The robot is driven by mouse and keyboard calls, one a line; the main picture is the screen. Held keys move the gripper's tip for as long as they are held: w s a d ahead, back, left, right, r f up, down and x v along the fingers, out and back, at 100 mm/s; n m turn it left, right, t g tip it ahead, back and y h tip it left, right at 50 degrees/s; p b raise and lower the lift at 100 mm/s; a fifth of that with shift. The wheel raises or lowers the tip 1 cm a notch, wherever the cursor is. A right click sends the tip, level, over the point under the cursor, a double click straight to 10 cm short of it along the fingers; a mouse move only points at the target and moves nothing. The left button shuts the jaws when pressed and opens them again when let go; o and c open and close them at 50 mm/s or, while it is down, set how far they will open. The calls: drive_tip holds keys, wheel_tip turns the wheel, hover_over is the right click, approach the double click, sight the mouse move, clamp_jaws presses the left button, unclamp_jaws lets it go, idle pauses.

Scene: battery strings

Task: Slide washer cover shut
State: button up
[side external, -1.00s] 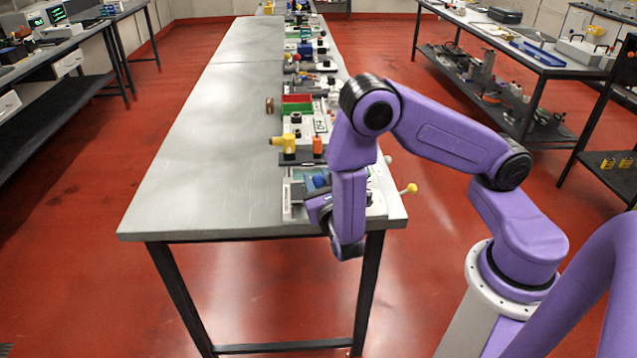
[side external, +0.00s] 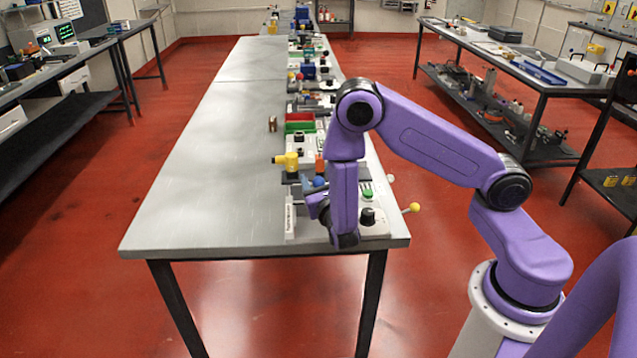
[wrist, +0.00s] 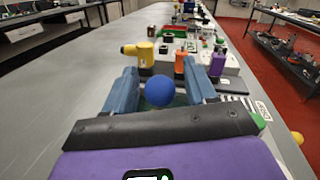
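A blue ball knob (wrist: 159,91) stands between the two blue fingers of my gripper (wrist: 160,70) in the wrist view. The fingers are apart, with a visible gap on each side of the ball. In the side view the blue ball (side external: 320,182) shows just beyond my gripper (side external: 312,192), at the near end of the bench. I cannot clearly make out the washer cover or its opening; my gripper and wrist hide much of that station.
A yellow fitting (side external: 288,161) and an orange part (side external: 320,165) stand just beyond. A black knob (side external: 368,216) and a yellow-tipped lever (side external: 414,207) lie to the right. More devices line the bench's right side. The bench's left side (side external: 200,190) is clear.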

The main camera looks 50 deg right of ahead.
drive_tip(key=shift+s, duration=0.1)
drive_tip(key=shift+s+a+f, duration=0.1)
drive_tip(key=shift+s+a, duration=0.25)
drive_tip(key=shift+a, duration=0.05)
drive_tip(key=v, duration=1.6)
drive_tip(key=shift+s, duration=0.25)
drive_tip(key=s+d+r+m+g, duration=0.4)
drive_tip(key=s+d+m+g, duration=0.2)
drive_tip(key=s+m+g, duration=0.45)
drive_tip(key=s+a+r+m+g+y, duration=0.4)
drive_tip(key=m+y, duration=0.4)
drive_tip(key=y, duration=0.2)
drive_tip(key=shift+s+a+r, duration=0.4)
drive_tip(key=shift+s+r, duration=0.15)
drive_tip(key=shift+s, duration=0.6)
